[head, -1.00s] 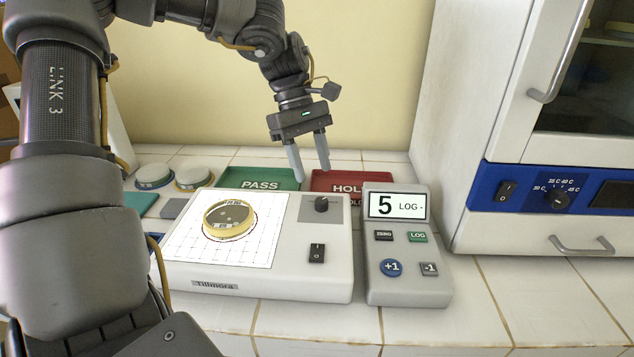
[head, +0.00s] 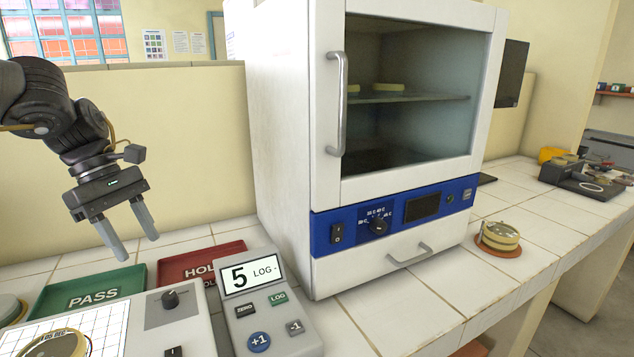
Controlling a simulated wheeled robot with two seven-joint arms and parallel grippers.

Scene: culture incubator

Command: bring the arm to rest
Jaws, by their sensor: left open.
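My left gripper (head: 130,242) comes in from the left and hangs above the back of the green PASS tray (head: 92,292). Its two grey fingers point down, apart, with nothing between them. My right gripper does not show. A petri dish (head: 58,346) lies on the gridded white plate of the colony counter (head: 190,325), cut off at the lower left corner. The counter display unit (head: 262,305) beside it reads 5 LOG.
The red HOLD tray (head: 190,264) lies right of the PASS tray. A white incubator (head: 285,130) with its glass door shut stands at centre, dishes on its shelf. Stacked dishes (head: 498,235) sit on an orange mat to its right. Tiles before the incubator are clear.

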